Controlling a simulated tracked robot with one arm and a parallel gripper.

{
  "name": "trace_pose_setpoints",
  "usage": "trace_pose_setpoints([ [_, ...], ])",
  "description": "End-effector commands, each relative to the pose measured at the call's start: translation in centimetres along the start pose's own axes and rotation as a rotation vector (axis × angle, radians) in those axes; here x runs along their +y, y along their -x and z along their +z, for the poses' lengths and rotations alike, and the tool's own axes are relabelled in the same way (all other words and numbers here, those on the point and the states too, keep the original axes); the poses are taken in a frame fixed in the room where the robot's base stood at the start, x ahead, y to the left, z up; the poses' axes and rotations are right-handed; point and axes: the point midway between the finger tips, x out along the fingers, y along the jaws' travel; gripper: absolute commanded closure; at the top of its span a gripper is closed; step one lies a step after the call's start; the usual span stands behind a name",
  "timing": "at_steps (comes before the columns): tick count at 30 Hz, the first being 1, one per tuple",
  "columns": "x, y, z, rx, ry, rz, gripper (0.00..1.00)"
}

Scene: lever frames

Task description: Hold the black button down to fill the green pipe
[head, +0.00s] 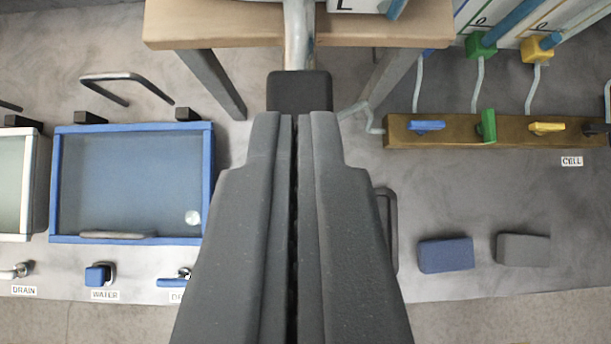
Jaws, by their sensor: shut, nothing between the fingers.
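My gripper (296,118) is shut and empty, pointing away from the camera over the middle of the grey bench. A black block (300,90) shows just beyond the fingertips; it may be the black button. Whether the fingertips touch it cannot be told, and its near part is hidden by the fingers. A green fitting (481,45) sits at the upper right, on a tube beside a blue and a yellow one. A green lever (487,126) stands upright on the brass bar (465,134) below it, turned across the bar. Any fill level is not readable.
A wooden stand (225,24) crosses the top. A blue-framed tank (130,242) is at left, with the water tap (97,275) in front. Blue (446,254) and grey (523,249) blocks lie at right, beyond a dark handle (390,230). Bare bench surrounds them.

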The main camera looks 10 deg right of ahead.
Motion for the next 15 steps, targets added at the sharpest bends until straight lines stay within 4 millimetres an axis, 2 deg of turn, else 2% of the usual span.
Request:
trace_pose_setpoints([
  [6,-0.1,4.0,-0.4,0.014,0.001,-0.005,1.0],
  [15,-0.1,6.4,-0.5,0.014,0.001,-0.005,1.0],
])
